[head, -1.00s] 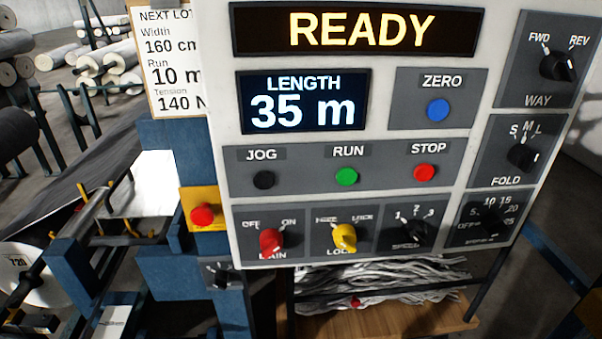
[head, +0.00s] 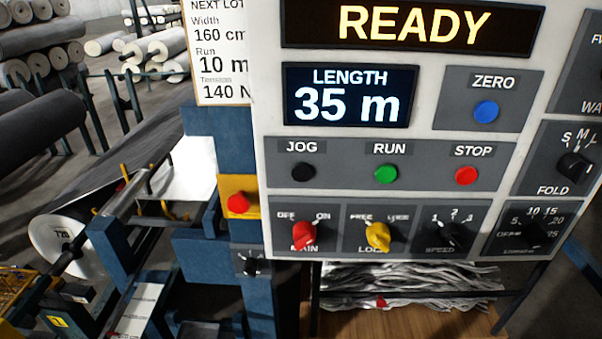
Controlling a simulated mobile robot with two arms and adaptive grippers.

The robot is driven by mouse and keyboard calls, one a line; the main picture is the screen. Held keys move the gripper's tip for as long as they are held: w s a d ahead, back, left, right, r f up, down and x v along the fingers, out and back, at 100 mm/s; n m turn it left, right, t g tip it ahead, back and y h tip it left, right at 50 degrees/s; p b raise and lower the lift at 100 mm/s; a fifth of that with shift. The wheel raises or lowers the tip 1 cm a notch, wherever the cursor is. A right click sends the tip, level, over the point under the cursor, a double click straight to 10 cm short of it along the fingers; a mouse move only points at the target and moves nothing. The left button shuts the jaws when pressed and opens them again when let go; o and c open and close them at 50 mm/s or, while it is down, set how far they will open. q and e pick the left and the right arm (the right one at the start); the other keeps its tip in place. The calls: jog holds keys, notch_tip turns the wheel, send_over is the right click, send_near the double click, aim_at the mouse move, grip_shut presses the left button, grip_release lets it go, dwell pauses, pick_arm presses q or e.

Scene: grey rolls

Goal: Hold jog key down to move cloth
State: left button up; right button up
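The black JOG key (head: 303,172) is on the left of the button row on the control panel (head: 262,110) in the head view, and nothing touches it. The green RUN key (head: 387,173) and red STOP key (head: 467,175) are to its right. The upper display (head: 412,24) reads READY and the length display (head: 348,97) reads 35 m. Dark cloth (head: 105,185) slopes over the machine at the left. Neither gripper is in view.
Below the keys are a red MAIN knob (head: 304,235), a yellow LOCK knob (head: 377,236) and a black SPEED knob (head: 447,236). A red mushroom button (head: 238,204) sits left of the panel. Rolls (head: 40,70) lie at the far left. Folded grey cloth (head: 420,287) lies under the panel.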

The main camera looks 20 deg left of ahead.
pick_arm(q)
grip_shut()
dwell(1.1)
